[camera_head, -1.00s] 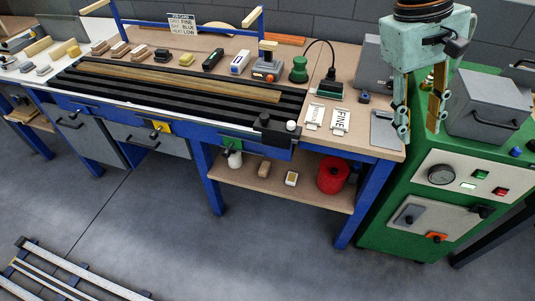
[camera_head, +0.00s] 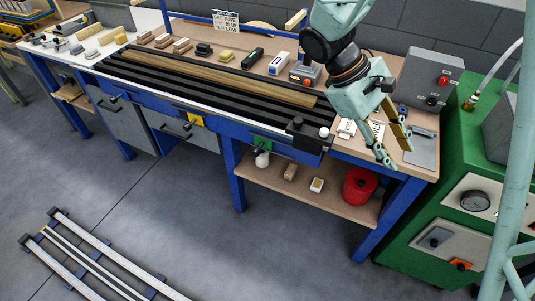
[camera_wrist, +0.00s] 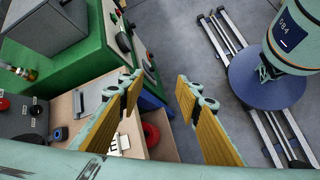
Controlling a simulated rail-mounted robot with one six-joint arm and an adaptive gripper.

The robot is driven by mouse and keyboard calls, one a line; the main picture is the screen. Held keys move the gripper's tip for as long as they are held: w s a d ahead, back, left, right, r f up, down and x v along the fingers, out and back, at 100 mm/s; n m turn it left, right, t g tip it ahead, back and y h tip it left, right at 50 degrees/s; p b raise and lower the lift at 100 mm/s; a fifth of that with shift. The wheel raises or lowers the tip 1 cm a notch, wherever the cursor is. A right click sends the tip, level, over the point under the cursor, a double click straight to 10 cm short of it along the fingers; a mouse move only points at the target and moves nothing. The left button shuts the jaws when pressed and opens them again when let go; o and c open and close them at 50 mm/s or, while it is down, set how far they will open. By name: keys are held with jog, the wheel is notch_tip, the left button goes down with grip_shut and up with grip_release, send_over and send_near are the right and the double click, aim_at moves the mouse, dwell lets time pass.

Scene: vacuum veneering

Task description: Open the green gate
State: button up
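The green gate (camera_head: 262,144) is a small green plate on the front of the blue bench, below the right part of the black ribbed bed. A dark knob or handle shows just below it, in front of a white object on the shelf. My gripper (camera_head: 393,152) is to the right of the green gate, over the bench's right front corner, and apart from it. In the wrist view my gripper (camera_wrist: 158,88) is open, with its two tan-padded fingers apart and nothing between them. The green gate is not discernible in the wrist view.
A yellow gate (camera_head: 195,119) sits farther left on the bench front. A red canister (camera_head: 360,185) stands on the lower shelf.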

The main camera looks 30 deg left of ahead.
jog(key=a+f+n+t+h, duration=0.2)
jog(key=a+f+n+t, duration=0.2)
jog(key=a+f+n, duration=0.6)
jog(key=n+t+y+b, duration=0.2)
jog(key=n+t+y, duration=0.9)
jog(key=n+t, duration=0.3)
send_near(254, 155)
jog(key=s+r+n+g, duration=0.1)
jog(key=s, duration=0.3)
jog(key=shift+w+d+r, duration=0.1)
jog(key=shift+w+r, duration=0.05)
jog(key=shift+w, duration=0.1)
jog(key=shift+w+a+b, duration=0.15)
jog(key=shift+w+b, duration=0.4)
jog(key=shift+w, duration=2.85)
jog(key=shift+w+a+b, duration=0.1)
jog(key=shift+w+b, duration=0.4)
jog(key=shift+w, duration=2.9)
